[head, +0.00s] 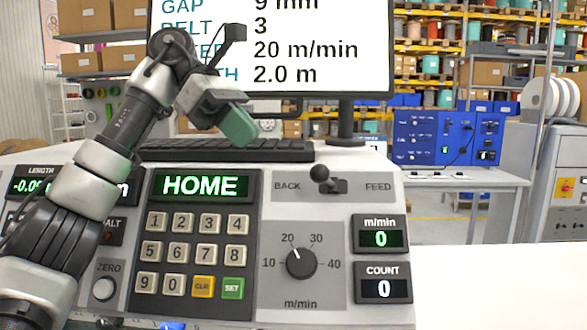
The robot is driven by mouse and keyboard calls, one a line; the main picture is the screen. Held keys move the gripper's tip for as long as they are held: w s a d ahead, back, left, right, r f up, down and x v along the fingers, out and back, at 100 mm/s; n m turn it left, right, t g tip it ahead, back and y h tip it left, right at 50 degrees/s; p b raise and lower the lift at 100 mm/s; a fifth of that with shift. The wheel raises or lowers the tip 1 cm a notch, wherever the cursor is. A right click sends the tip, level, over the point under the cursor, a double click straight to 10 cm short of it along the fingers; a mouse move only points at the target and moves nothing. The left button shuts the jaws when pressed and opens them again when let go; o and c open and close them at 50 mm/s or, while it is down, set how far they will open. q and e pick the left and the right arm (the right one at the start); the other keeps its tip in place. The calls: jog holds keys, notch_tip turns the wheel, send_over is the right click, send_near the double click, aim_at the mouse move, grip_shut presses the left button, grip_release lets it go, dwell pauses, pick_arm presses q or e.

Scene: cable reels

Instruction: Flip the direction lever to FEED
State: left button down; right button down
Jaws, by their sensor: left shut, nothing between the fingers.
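The direction lever (321,175) is a small black ball-ended lever on a grey plate on the console. The plate is marked BACK on the left and FEED on the right. The ball leans to the left, toward BACK. My left gripper (240,132), with green fingertips, is shut and empty. It hangs in front of the monitor, up and left of the lever, apart from it. My right gripper is not in the head view.
The console (330,310) carries a keypad (195,252), a speed knob (300,263) near 20 and displays, one reading HOME (200,186). A keyboard (225,150) and the monitor (330,50) stand behind. A white surface (500,285) at right is clear.

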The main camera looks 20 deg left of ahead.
aim_at(312, 179)
pick_arm(q)
jog(key=x, duration=0.5)
jog(key=shift+s+d+f, duration=0.1)
jog(key=shift+d+f, duration=0.05)
jog(key=shift+d, duration=0.1)
jog(key=d+p, duration=0.1)
jog(key=d, duration=0.2)
jog(key=shift+d, duration=0.15)
jog(key=shift+d+p, duration=0.3)
jog(key=shift+d, duration=0.05)
jog(key=shift+a, duration=0.1)
